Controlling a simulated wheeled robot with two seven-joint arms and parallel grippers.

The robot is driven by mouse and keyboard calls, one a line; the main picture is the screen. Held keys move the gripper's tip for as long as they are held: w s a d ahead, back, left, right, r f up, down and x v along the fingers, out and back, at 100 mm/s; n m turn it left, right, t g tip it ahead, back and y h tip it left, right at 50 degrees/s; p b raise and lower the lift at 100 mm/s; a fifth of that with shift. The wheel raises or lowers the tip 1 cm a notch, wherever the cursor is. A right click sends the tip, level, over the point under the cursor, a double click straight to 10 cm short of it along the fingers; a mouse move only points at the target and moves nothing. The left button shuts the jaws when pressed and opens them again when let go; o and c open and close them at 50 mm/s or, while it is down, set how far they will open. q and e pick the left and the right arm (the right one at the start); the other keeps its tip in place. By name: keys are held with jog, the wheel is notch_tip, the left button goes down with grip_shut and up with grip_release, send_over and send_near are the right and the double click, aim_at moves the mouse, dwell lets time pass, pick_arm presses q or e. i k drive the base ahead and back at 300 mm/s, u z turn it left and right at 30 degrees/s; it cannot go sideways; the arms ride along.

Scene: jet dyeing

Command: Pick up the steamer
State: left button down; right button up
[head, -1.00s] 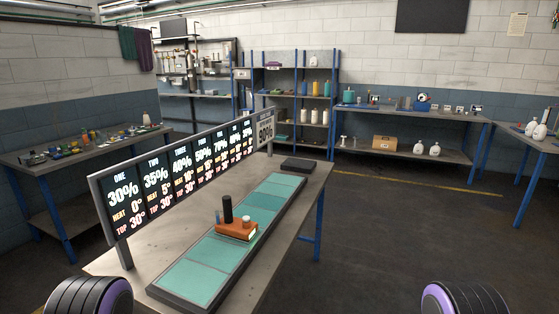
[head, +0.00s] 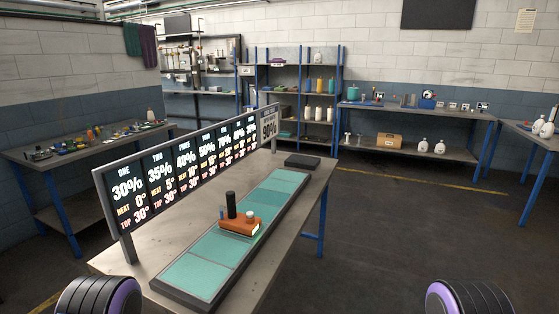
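An orange-brown device (head: 240,227) with an upright black cylinder (head: 231,205) and a small pale knob lies on the teal-panelled strip along the table in front of me. It looks like the steamer, though no label on it can be read. Nothing is touching it from above. Only rounded black and purple parts of my arms show at the bottom left and bottom right corners. Both of my grippers are out of view.
A long display board (head: 113,211) with percentage panels stands along the table's left side. A dark flat box (head: 302,161) lies at the table's far end. Benches (head: 410,114) and shelves line the walls. The floor (head: 400,225) right of the table is clear.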

aim_at(233, 222)
jog(key=z, duration=1.5)
jog(key=k, duration=0.8)
jog(key=u, duration=1)
jog(key=i, duration=0.55)
